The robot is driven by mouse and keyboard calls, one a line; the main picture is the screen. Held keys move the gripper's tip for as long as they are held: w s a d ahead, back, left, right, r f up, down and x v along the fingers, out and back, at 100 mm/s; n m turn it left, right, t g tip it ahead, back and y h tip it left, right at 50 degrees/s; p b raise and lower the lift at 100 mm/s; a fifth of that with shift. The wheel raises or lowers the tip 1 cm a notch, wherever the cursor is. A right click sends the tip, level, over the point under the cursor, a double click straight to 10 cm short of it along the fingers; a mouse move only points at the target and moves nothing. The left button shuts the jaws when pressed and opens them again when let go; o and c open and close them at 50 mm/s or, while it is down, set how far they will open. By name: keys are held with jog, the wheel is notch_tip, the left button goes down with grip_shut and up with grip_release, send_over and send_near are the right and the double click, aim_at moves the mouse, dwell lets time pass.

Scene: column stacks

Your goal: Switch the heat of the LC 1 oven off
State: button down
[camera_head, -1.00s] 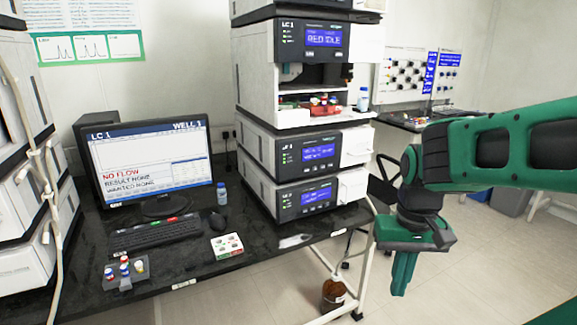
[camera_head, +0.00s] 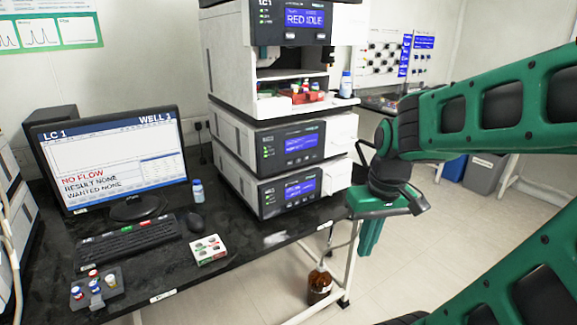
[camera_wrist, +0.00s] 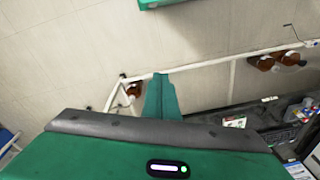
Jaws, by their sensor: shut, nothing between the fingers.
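The LC 1 column stack (camera_head: 265,100) stands on the black bench in the head view. Its two lower modules, the upper one (camera_head: 235,141) and the bottom one (camera_head: 245,184), each have a dark front with a small blue display and green lights. Their labels are too small to tell which is the oven. The top module (camera_head: 293,24) is labelled LC 1 and its display reads RED IDLE. My gripper (camera_head: 369,238) is shut and empty, pointing down, right of the stack and apart from it. In the wrist view my gripper (camera_wrist: 160,96) shows above the floor.
A monitor (camera_head: 110,158) reads LC 1, WELL 1 and NO FLOW. A keyboard (camera_head: 130,240), a mouse (camera_head: 194,222), a vial holder (camera_head: 98,296) and a white card (camera_head: 208,250) lie on the bench. A brown bottle (camera_head: 319,288) stands below. Open floor lies to the right.

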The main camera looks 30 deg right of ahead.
aim_at(289, 163)
jog(key=w+d+r+n+t+y, duration=0.1)
jog(key=w+n, duration=0.5)
jog(key=w, duration=0.6)
jog(key=w+d+r+n+t+y, duration=0.2)
jog(key=w+n+t, duration=0.3)
jog(key=w, duration=0.8)
jog(key=shift+w+d+r+n+t, duration=0.2)
jog(key=shift+d+n+t, duration=0.2)
jog(key=shift+d+t, duration=0.45)
jog(key=w, duration=0.8)
jog(key=shift+w+a, duration=0.15)
jog(key=shift+w, duration=0.25)
jog(key=shift+w, duration=0.3)
